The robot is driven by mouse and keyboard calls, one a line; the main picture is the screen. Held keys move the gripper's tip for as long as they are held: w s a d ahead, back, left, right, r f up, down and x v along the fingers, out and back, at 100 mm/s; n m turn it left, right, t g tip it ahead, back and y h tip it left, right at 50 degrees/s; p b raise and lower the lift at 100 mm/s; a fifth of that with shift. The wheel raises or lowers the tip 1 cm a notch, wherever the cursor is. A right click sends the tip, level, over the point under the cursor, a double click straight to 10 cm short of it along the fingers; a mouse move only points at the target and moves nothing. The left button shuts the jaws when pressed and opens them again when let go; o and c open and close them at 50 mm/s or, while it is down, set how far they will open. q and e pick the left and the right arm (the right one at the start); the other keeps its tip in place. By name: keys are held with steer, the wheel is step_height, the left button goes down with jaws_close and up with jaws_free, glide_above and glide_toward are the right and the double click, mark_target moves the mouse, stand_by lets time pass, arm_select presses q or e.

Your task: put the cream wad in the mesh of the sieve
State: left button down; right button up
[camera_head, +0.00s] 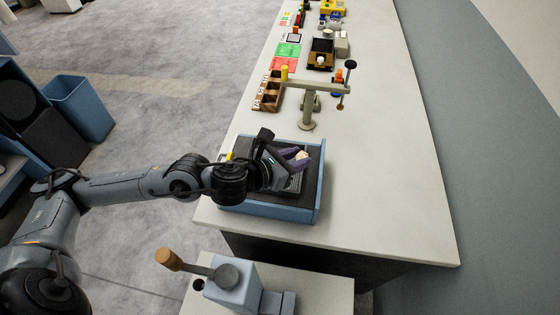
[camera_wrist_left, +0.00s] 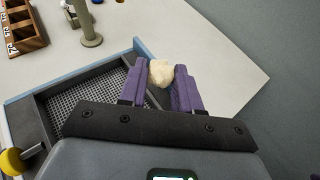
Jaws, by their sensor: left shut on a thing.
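The cream wad (camera_wrist_left: 160,73) is between the purple fingers of my left gripper (camera_wrist_left: 162,90) in the left wrist view. The wad also shows in the head view (camera_head: 301,155), at the tips of the left gripper (camera_head: 295,160). The left gripper is shut on it. The sieve's mesh (camera_wrist_left: 93,108) is a grey grid in a dark frame inside a blue tray (camera_head: 319,190). In the left wrist view the wad appears to the right of the mesh, near the tray's edge. The gripper and arm hide much of the mesh in the head view. My right gripper is not in view.
A wooden compartment box (camera_head: 268,92) and an olive stand with a crossbar (camera_head: 308,105) are behind the tray. More small items lie farther back. A side table with a blue-grey lever device (camera_head: 235,287) is at the front. The table's right side is clear.

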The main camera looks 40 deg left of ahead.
arm_select(q)
steer(key=w+a+f, duration=0.1)
steer(key=a, duration=0.1)
steer(key=w+a+f, duration=0.1)
steer(key=a+f, duration=0.1)
steer(key=w+a+f, duration=0.1)
steer(key=a, duration=0.1)
steer(key=shift+a+f, duration=0.25)
steer(key=shift+a, duration=0.15)
steer(key=shift+f+b, duration=0.55)
steer(key=shift+f, duration=1.45)
steer(key=shift+f, duration=0.15)
steer(key=shift+f, duration=0.1)
steer(key=c, duration=0.8)
jaws_free()
